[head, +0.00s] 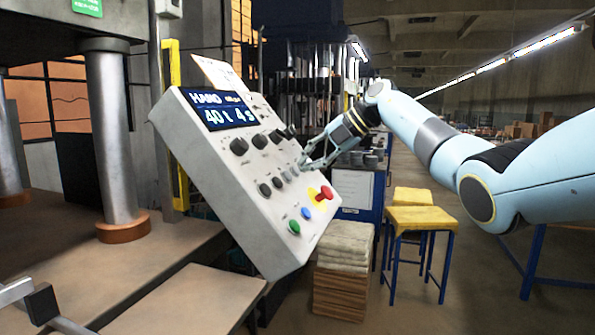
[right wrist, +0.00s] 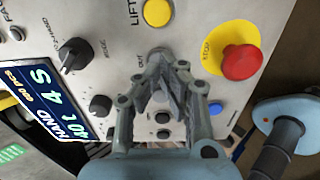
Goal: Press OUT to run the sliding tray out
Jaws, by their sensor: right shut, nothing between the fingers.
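The tilted control box (head: 215,155) has a display reading HAND, 40 t, 4 s, and knobs and buttons below it. My right gripper (head: 304,163) is shut and empty, its tips at the box's face among the small grey buttons. In the right wrist view the closed fingers (right wrist: 160,68) lie over a grey button (right wrist: 158,53), mostly hidden behind the tips. A small label beside it seems to read OUT. I cannot tell whether the tips touch or press it. A flat brownish plate (head: 185,300), possibly the sliding tray, lies at the lower left.
A red stop button (right wrist: 241,62) on a yellow plate and a yellow LIFT button (right wrist: 157,12) flank the fingertips. A steel press column (head: 112,140) stands left. A stack of pads (head: 343,270) and yellow stools (head: 425,219) stand right of the box.

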